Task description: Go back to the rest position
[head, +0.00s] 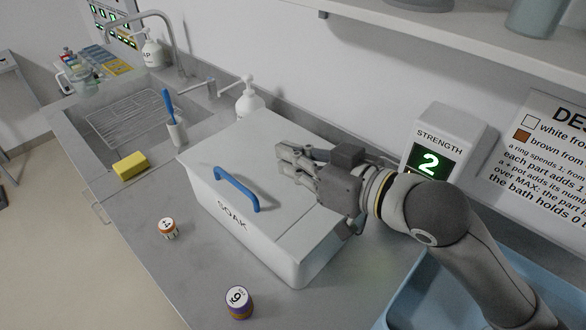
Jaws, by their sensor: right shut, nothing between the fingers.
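My right gripper (285,153) reaches in from the lower right and is over the right part of the lidded white SOAK box (235,225). Its fingers are shut with nothing between them. The box has a blue handle (237,190) on its lid, and the gripper is apart from that handle, to its upper right. I cannot tell how far above the lid the gripper is. My left gripper is not in view.
A small pot marked 9 (238,302) and one marked 1 (168,228) stand on the counter. A STRENGTH display (430,160) reads 2. A blue tray (405,290) lies lower right.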

